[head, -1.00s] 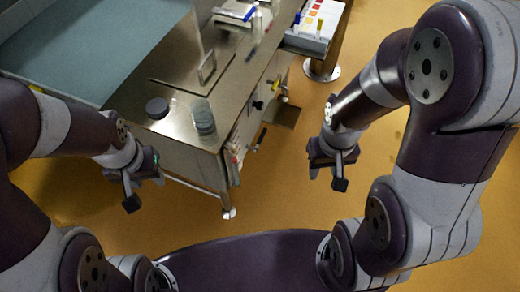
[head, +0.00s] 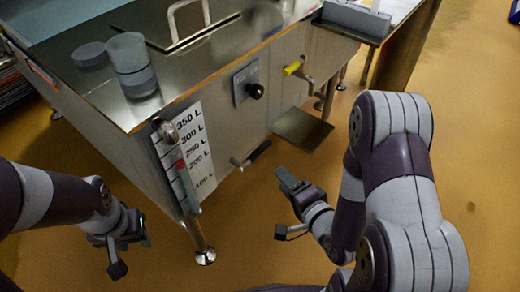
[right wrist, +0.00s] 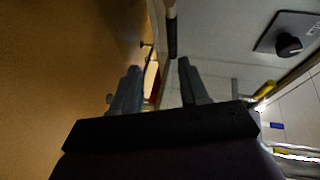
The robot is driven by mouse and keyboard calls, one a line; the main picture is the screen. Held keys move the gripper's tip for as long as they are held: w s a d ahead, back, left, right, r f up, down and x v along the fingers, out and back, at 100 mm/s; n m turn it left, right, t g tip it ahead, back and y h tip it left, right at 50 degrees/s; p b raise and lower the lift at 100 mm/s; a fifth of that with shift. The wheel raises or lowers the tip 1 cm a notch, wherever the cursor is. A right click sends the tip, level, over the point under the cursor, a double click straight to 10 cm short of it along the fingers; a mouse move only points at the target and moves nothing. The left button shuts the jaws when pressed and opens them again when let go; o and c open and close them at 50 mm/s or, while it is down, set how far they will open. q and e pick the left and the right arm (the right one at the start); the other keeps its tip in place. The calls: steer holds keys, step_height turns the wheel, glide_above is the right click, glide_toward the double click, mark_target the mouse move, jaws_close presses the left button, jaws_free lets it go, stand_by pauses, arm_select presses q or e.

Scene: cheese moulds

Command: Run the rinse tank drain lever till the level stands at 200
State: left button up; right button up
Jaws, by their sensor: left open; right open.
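The rinse tank (head: 290,70) is a steel cabinet. Its sight tube (head: 186,184) stands at the front corner against a white scale (head: 205,168) marked 100 L to 350 L. A red float (head: 181,164) shows in the tube near the 200 L mark; its exact reading is unclear. The drain lever (head: 260,151) has a black handle low on the tank side; a dark bar resembling it (right wrist: 171,38) shows ahead of the fingers in the right wrist view. My right gripper (head: 282,204) is open and empty, apart from the lever. My left gripper (head: 114,257) is open and empty, left of the tube.
A black knob (head: 256,91) and a yellow-handled valve (head: 293,68) project from the tank side. A dark plate (head: 302,132) lies low beside the tank.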

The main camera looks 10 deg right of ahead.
mark_target(262, 151)
steer(key=shift+m+t, duration=0.4)
steer(key=shift+m, duration=0.2)
steer(key=b+x, duration=0.1)
steer(key=x, duration=0.3)
steer(key=b+x, duration=0.2)
steer(key=x, duration=0.2)
steer(key=r+b+x, duration=0.1)
steer(key=b+x, duration=0.1)
steer(key=x, duration=0.2)
steer(key=shift+w+a, duration=0.1)
steer(key=shift+w, duration=0.35)
jaws_close()
